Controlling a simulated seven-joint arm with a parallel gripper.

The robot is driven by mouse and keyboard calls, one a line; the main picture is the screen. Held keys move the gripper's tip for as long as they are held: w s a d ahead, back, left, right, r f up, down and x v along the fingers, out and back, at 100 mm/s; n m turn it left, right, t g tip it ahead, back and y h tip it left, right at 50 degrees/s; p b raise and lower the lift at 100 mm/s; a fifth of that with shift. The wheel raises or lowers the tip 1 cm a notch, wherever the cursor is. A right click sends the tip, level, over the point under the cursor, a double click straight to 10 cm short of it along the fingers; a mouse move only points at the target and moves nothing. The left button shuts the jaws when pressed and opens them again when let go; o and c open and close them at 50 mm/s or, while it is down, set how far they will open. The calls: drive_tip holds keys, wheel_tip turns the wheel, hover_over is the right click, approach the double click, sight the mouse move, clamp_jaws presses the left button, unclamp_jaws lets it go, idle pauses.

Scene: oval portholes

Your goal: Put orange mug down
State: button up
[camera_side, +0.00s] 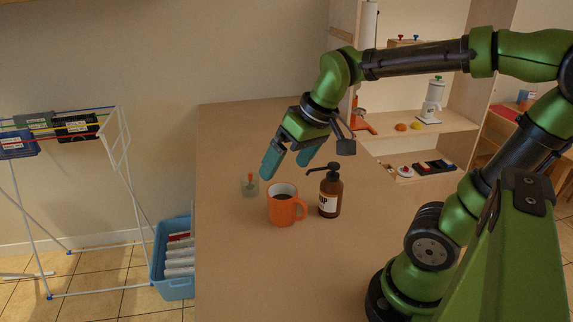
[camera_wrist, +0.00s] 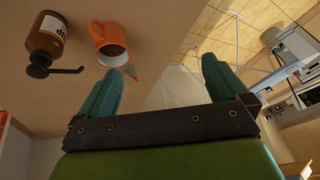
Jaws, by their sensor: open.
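The orange mug (camera_side: 283,207) stands upright on the table, with dark contents inside and its handle toward the right. It also shows in the wrist view (camera_wrist: 107,40), beyond the fingertips. My gripper (camera_side: 289,166) is open and empty, with teal fingers pointing down above and behind the mug in the side view. The fingers are apart from the mug. In the wrist view the open fingers (camera_wrist: 160,75) have nothing between them that they hold.

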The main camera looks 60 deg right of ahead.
drive_tip(key=s+a+m+t, duration=0.1)
drive_tip(key=s+a+t, duration=0.1)
drive_tip(key=s, duration=0.3)
drive_tip(key=shift+a+r+y, duration=0.25)
drive_tip(key=shift+a+y, duration=0.15)
drive_tip(key=shift+a, duration=0.4)
drive_tip(key=shift+w, duration=0.1)
